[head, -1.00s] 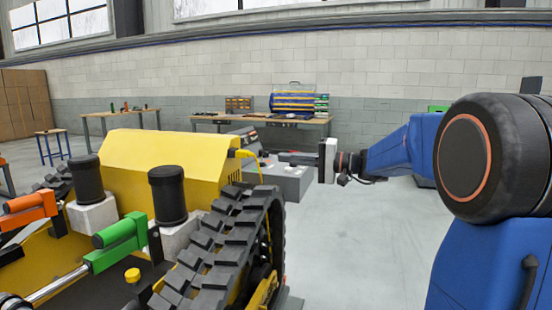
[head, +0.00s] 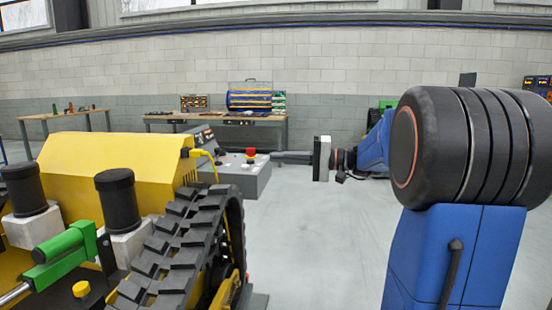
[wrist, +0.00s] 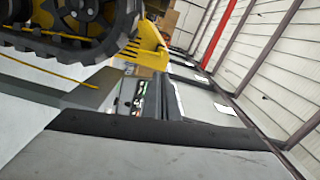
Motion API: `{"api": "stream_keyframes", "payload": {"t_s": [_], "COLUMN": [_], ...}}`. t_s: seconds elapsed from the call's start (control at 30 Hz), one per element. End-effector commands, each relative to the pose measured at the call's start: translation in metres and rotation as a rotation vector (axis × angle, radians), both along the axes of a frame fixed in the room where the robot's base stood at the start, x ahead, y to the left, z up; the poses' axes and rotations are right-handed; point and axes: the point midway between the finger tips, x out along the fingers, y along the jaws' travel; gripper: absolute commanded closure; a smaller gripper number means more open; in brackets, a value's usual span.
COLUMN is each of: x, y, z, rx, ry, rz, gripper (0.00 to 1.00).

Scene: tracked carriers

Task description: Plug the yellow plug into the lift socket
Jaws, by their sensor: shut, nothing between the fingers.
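The yellow plug (head: 203,153) sits at the rear upper corner of the yellow tracked carrier (head: 110,158), with a yellow cable running down from it behind the track. It is small, and whether it is seated in anything is unclear. My gripper (head: 275,157) points left at the far end of the arm, right of the plug and apart from it, shut and empty. A grey console (head: 240,176) with a red button (head: 251,153) stands beyond the carrier. I cannot make out the lift socket for certain.
The carrier's black track (head: 190,235) fills the lower middle. A workbench (head: 215,118) with bins stands along the back wall. The floor (head: 310,245) between the carrier and my arm is clear.

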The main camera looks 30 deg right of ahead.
Motion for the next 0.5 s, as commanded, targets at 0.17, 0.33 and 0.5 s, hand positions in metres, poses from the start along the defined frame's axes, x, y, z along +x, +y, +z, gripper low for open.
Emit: {"api": "stream_keyframes", "payload": {"t_s": [0.17, 0.33, 0.5], "x": [0.0, 0.005, 0.024], "y": [0.0, 0.005, 0.029], "z": [0.0, 0.0, 0.0], "rx": [0.0, 0.0, -0.001], "ry": [0.0, 0.0, -0.002], "rz": [0.0, 0.001, 0.005], "gripper": [1.0, 1.0, 1.0]}}
